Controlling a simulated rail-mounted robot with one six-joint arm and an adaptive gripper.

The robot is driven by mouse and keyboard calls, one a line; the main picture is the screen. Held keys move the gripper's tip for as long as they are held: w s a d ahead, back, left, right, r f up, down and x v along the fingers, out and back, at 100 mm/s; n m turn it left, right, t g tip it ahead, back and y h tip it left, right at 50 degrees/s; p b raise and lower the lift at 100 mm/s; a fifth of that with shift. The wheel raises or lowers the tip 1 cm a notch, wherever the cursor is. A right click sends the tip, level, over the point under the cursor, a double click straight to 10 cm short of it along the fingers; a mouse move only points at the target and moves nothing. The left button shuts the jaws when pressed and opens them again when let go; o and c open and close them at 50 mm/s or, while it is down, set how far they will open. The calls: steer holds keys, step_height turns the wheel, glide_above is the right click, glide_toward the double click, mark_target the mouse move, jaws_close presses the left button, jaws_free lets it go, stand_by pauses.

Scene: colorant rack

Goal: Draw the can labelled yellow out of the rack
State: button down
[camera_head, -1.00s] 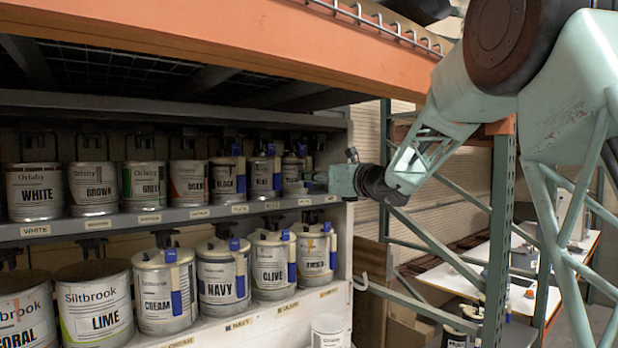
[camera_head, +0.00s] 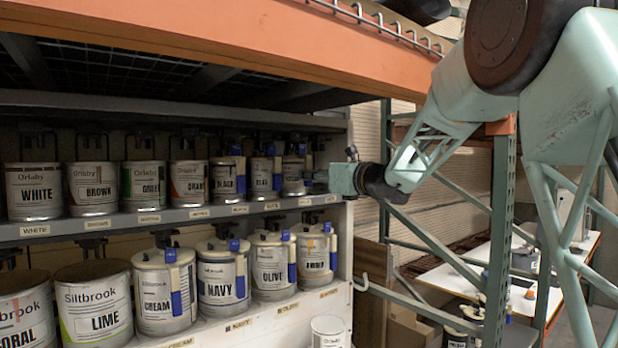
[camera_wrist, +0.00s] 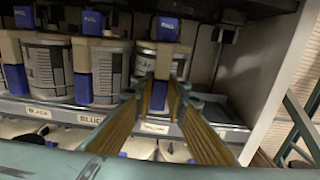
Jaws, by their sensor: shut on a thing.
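In the wrist view this can (camera_wrist: 176,66) stands above a shelf tag that looks like yellow but is blurred. A cream and blue handle (camera_wrist: 163,63) runs down its front. My gripper (camera_wrist: 160,92) is shut on this handle, one finger on each side. In the head view my gripper (camera_head: 320,183) reaches in from the right, its fingertips partly hidden.
A blue-tagged can (camera_wrist: 103,70) stands close on the left, with the black can (camera_wrist: 46,68) beyond it. The rack's white side panel (camera_wrist: 272,85) is close on the right. The olive can (camera_head: 270,267) and others stand on the shelf below. An orange beam (camera_head: 230,40) crosses above.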

steer(key=shift+s+d+r, duration=0.15)
steer(key=shift+s, duration=0.05)
steer(key=b+v, duration=0.4)
steer(key=v, duration=1)
steer(key=shift+d+b, duration=0.2)
steer(key=shift+b, duration=0.1)
stand_by(2.3)
steer(key=shift+s, duration=0.1)
stand_by(0.4)
